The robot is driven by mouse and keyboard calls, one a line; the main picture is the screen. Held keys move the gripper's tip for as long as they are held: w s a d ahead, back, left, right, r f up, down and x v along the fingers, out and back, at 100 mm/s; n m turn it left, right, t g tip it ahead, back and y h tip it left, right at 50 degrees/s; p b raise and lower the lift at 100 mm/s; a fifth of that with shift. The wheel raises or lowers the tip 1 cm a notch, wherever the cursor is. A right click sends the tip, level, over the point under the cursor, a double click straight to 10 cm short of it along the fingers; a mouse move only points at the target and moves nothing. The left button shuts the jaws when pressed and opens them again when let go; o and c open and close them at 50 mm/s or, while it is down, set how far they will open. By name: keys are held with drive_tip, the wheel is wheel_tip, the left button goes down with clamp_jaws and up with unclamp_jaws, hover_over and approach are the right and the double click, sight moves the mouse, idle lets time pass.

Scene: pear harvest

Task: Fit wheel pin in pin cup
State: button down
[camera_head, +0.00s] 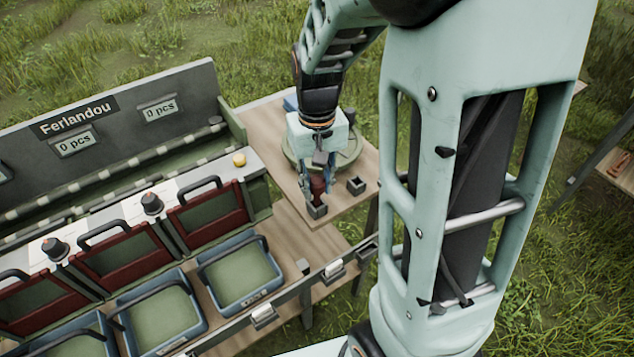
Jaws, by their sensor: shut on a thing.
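My gripper (317,190) points down over the small wooden table at the upper middle. It is shut on a dark red, upright piece, which looks like the wheel pin (318,186). A small dark square cup (316,211) stands right under the pin near the table's front corner. The pin's lower end is at the cup's mouth; I cannot tell whether it is inside. A second dark square cup (356,185) stands to the right and looks empty.
A round green-grey disc (345,150) lies behind my gripper, partly hidden. A sorting bench labelled Ferlandou (80,117) with red flaps stands at left. Blue-rimmed crates (205,270) sit on a lower shelf. A yellow knob (239,160) is at the bench end.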

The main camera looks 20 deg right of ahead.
drive_tip(key=shift+f, duration=0.15)
drive_tip(key=shift+f+b, duration=0.6)
drive_tip(key=shift+f, duration=0.05)
drive_tip(key=shift+f, duration=0.3)
idle(0.3)
drive_tip(key=shift+f+b, duration=0.3)
drive_tip(key=shift+b, duration=0.2)
drive_tip(key=c, duration=1)
unclamp_jaws()
drive_tip(key=shift+c, duration=0.2)
drive_tip(key=shift+r+p, duration=2.45)
drive_tip(key=shift+r, duration=0.6)
